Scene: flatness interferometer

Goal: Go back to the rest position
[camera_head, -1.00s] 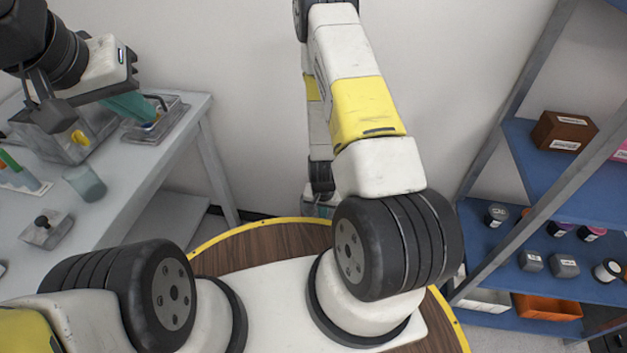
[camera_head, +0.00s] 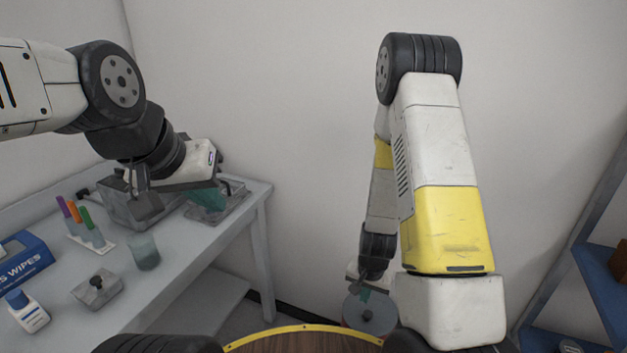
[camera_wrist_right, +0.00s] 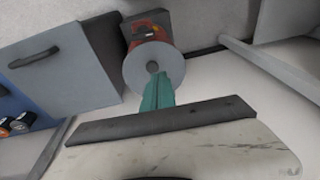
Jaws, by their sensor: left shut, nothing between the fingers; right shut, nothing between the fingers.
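My left gripper (camera_head: 207,197) hangs over the left table in the head view, in front of or above a small grey tray (camera_head: 238,200). Its teal fingers are shut with nothing seen between them. My right gripper (camera_head: 366,294) points down at the end of the right arm, low in the middle of the head view. Its teal fingers are shut and empty in the right wrist view (camera_wrist_right: 158,92), where they overlap a round grey disc (camera_wrist_right: 168,66) behind them. I cannot tell the gap between fingers and disc.
The grey table (camera_head: 215,250) holds a metal box (camera_head: 125,207), a marker rack (camera_head: 95,243), a cup (camera_head: 145,252), a lidded block (camera_head: 97,290), a bottle (camera_head: 28,312) and a wipes box (camera_head: 22,262). A blue shelf (camera_head: 600,262) stands right. A grey cabinet (camera_wrist_right: 60,75) shows in the right wrist view.

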